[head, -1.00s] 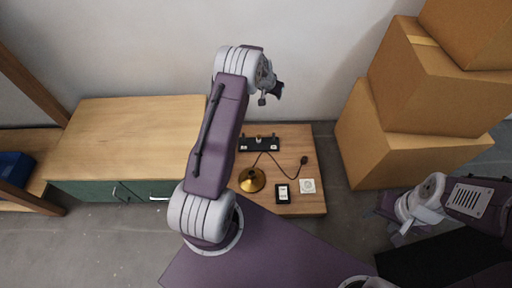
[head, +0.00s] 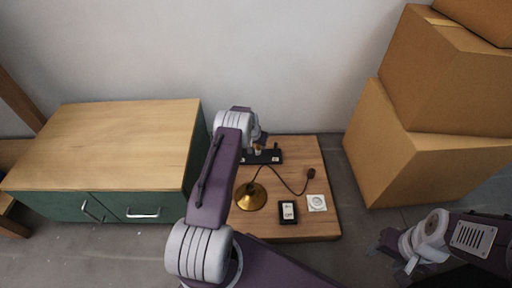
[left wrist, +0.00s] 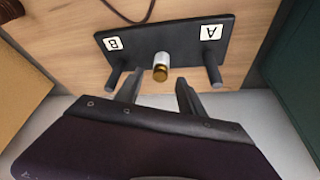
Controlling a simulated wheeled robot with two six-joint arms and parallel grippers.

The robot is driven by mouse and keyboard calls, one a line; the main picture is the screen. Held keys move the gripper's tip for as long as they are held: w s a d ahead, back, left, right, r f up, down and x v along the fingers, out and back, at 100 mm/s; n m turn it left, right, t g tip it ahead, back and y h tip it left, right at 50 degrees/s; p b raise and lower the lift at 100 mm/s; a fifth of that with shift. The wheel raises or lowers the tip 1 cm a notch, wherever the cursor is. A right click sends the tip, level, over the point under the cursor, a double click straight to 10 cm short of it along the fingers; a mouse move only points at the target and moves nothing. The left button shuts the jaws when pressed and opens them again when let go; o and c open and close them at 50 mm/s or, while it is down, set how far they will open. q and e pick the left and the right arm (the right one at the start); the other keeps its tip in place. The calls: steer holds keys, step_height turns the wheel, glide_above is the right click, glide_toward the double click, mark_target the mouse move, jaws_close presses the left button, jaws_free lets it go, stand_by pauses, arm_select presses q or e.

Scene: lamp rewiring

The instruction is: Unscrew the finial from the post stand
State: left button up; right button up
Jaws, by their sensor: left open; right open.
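The post stand is a black plate (left wrist: 195,42) labelled A and B, with a dark peg near each end; it also shows in the head view (head: 272,157). A short piece with a white body and a brass tip (left wrist: 161,72) stands at its middle; I take it for the finial. My left gripper (left wrist: 160,82) is open, its fingertips on either side of the brass tip in the picture. No contact shows. In the head view the left gripper is by the stand, partly hidden by its arm. My right gripper (head: 394,252) is at the lower right, away from the table.
The small wooden table (head: 310,150) also holds a brass lamp base (head: 251,197) with a cord to a dark plug (head: 311,173), a black device (head: 288,212) and a white outlet plate (head: 317,203). A green cabinet (head: 110,150) stands left, cardboard boxes (head: 430,150) right.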

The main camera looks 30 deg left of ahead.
arm_select(q)
steer(key=shift+b+x, duration=0.4)
steer(key=shift+x, duration=0.55)
arm_select(e)
steer(key=shift+f, duration=0.85)
arm_select(q)
steer(key=shift+r, duration=0.1)
jaws_close()
steer(key=c, duration=1)
jaws_free()
jaws_close()
arm_select(e)
steer(key=shift+r, duration=0.15)
